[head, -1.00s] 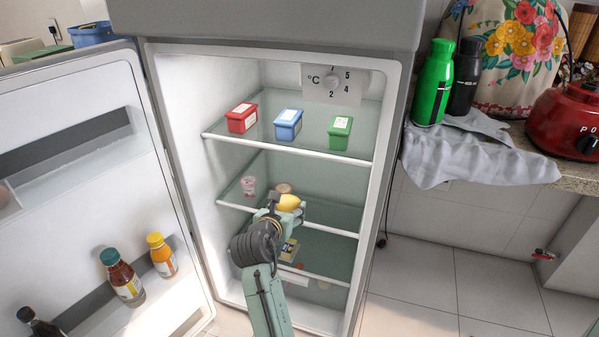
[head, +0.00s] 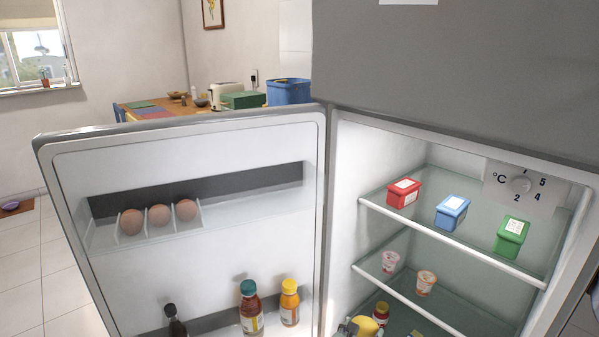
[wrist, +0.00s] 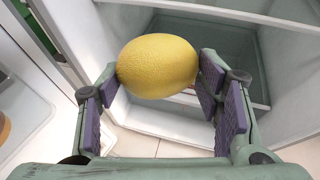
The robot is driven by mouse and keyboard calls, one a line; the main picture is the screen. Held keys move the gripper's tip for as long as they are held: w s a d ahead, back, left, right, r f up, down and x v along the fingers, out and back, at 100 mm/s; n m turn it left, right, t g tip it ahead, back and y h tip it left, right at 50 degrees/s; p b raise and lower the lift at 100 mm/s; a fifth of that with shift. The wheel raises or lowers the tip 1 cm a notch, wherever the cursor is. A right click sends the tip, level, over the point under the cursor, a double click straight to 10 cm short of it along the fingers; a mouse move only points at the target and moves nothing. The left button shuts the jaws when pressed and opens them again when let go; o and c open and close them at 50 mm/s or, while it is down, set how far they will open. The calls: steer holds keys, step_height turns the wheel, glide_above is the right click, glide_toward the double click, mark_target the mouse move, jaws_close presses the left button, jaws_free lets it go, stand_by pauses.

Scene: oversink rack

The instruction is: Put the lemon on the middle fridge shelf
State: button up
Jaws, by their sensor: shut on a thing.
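The yellow lemon (wrist: 158,66) is held between the purple pads of my gripper (wrist: 160,78) in the wrist view. In the head view, the lemon (head: 365,327) shows at the bottom edge, with only a little of my gripper (head: 348,328) beside it. They are low in front of the open fridge, below the front edge of the middle shelf (head: 402,298) in the picture.
The upper shelf holds a red box (head: 403,193), a blue box (head: 452,212) and a green box (head: 512,236). The open fridge door (head: 200,158) on the left carries eggs (head: 159,218) and bottles (head: 251,308). A red-capped jar (head: 381,311) is behind the lemon.

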steer(key=s+a+f+n+t+y, duration=0.1)
steer(key=a+f, duration=0.1)
steer(key=a, duration=0.6)
steer(key=s+a+f+n+y, duration=0.1)
steer(key=a+f+n+y, duration=0.1)
steer(key=a, duration=0.6)
steer(key=shift+s+a+f+n+t+y, duration=0.25)
steer(key=shift+s+a+n+t+y, duration=0.05)
steer(key=shift+t, duration=0.1)
steer(key=shift+a, duration=0.15)
